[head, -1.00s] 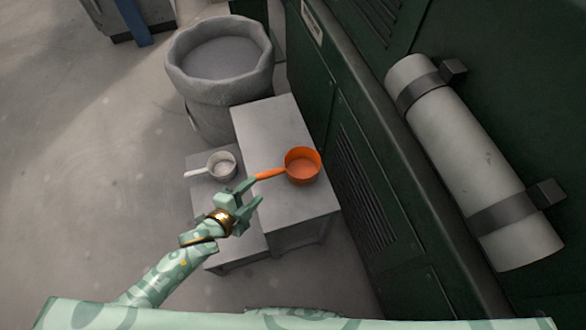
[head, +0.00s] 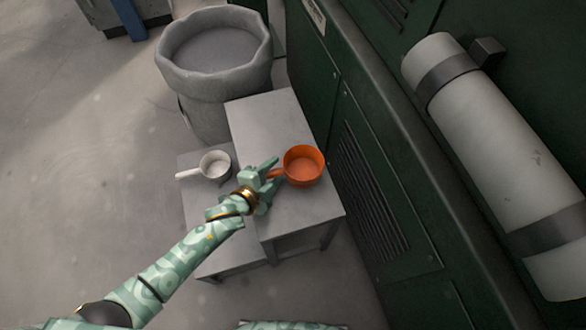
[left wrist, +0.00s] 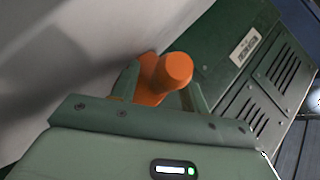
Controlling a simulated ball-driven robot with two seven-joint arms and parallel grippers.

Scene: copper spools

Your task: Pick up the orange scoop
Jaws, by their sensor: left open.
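The orange scoop (head: 303,167) sits on the higher grey bench (head: 258,110), its cup to the right and its handle pointing left toward my gripper. My left gripper (head: 272,173) is open, with its fingers on either side of the scoop's handle. In the left wrist view, the orange handle end (left wrist: 176,68) shows between the two fingers of my left gripper (left wrist: 158,84). I cannot tell whether either finger touches the handle. My right gripper is in neither view.
A white scoop (head: 214,165) rests on the lower grey step (head: 190,215) to the left. A large grey bin (head: 175,75) stands behind. A green cabinet (head: 350,110) with a grey cylinder (head: 490,150) closes off the right side. Floor at left is clear.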

